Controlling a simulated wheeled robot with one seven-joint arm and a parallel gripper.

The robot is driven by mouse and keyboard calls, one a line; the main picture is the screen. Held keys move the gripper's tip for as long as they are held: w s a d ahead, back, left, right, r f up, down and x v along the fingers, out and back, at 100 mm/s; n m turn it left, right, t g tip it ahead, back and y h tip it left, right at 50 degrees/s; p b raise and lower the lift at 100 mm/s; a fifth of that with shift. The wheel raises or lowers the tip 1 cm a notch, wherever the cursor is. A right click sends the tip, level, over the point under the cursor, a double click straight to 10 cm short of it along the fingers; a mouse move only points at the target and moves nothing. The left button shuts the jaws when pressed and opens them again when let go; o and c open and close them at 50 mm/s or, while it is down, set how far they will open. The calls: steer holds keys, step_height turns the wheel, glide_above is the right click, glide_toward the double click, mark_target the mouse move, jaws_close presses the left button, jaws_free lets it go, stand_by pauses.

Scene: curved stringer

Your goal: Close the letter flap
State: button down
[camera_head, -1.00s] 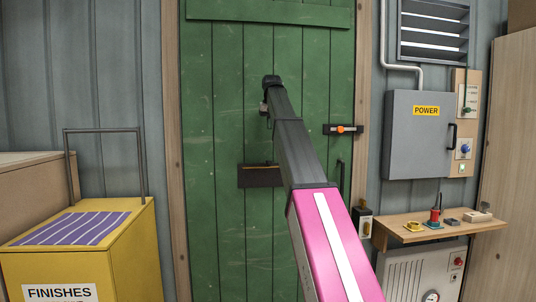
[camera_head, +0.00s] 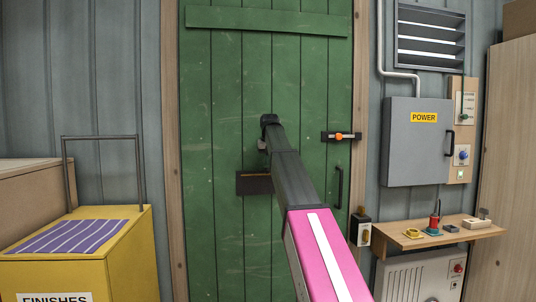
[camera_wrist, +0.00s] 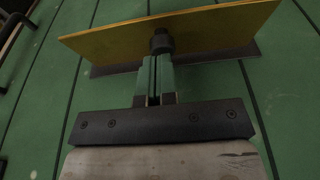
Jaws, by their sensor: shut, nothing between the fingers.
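The letter flap is a brass-coloured plate (camera_wrist: 205,24) in the wrist view, tilted out from a dark plate (camera_wrist: 215,53) on the green door. In the head view the dark letter plate (camera_head: 247,184) is on the door, below the end of my arm. My gripper (camera_wrist: 154,72) is shut and empty, its fingers pointing at the flap. A small dark round piece (camera_wrist: 161,41) is at the fingertips, against the flap in the picture; I cannot tell whether the fingers touch it. In the head view my gripper (camera_head: 262,146) is just above the letter plate, its fingers mostly hidden.
A bolt with an orange knob (camera_head: 339,136) and a black door handle (camera_head: 339,187) are to the right. A grey power box (camera_head: 416,150) and a shelf with small items (camera_head: 410,240) are further right. A yellow finishes cart (camera_head: 130,255) stands at the left.

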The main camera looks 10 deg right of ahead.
steer(key=shift+f, duration=0.3)
steer(key=shift+s, duration=0.15)
steer(key=shift+s+f+t, duration=0.15)
steer(key=shift+f+t, duration=0.05)
steer(key=shift+t, duration=0.1)
steer(key=shift+s+f+t, duration=0.2)
steer(key=shift+t, duration=0.1)
steer(key=shift+s+f+t, duration=0.4)
steer(key=shift+t, duration=0.1)
step_height(320, 180, down, 11)
steer(key=t, duration=1.3)
